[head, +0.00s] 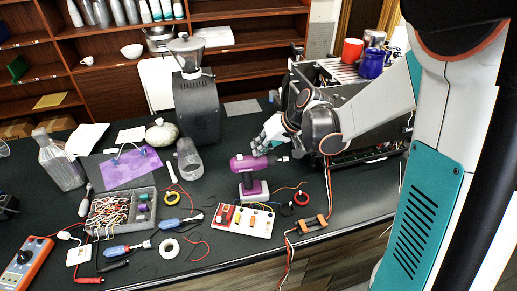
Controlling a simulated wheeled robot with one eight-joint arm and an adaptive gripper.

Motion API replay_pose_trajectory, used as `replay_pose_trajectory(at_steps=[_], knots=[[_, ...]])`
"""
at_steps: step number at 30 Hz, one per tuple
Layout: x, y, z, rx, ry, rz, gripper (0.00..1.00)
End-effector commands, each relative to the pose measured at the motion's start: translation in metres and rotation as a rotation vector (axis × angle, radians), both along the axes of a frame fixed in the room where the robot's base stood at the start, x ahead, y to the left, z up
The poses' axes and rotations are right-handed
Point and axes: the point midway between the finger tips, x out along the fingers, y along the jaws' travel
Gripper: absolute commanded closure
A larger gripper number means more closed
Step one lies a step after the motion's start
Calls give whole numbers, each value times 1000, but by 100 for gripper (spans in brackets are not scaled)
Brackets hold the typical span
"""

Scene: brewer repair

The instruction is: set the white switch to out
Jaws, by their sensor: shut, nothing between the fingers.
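A small white panel (245,221) with a red block and several small coloured parts lies near the front edge of the table. Which part on it, if any, is the white switch is too small to tell. The machine with an open-sided grey case (385,115) stands at the back right, and no white switch can be made out on it. My gripper (262,146) is shut and empty. It is in front of the machine's left side, above or behind the magenta drill (249,164); whether they touch is unclear. My arm hides part of the machine.
A dark grinder (197,105) and a clear cup (188,158) stand left of my gripper. A box of wires (120,222), screwdrivers, tape rolls and an orange meter (25,262) crowd the front left. Mugs, one red (352,50), stand on the machine. Loose wires lie near the panel.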

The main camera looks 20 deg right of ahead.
Motion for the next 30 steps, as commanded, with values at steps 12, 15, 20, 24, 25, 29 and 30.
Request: replay_pose_trajectory(at_steps=[12, 15, 20, 24, 25, 29, 30], knots=[[-23, -29, 50, 0, 0, -2, 100], [-30, -36, 63, -1, 0, -1, 100], [-36, -44, 76, -1, 0, 0, 100], [-38, -46, 80, 0, 0, 0, 100], [-38, -46, 80, 0, 0, 0, 100], [-38, -46, 80, 0, 0, 1, 100], [-38, -46, 80, 0, 0, 1, 100]])
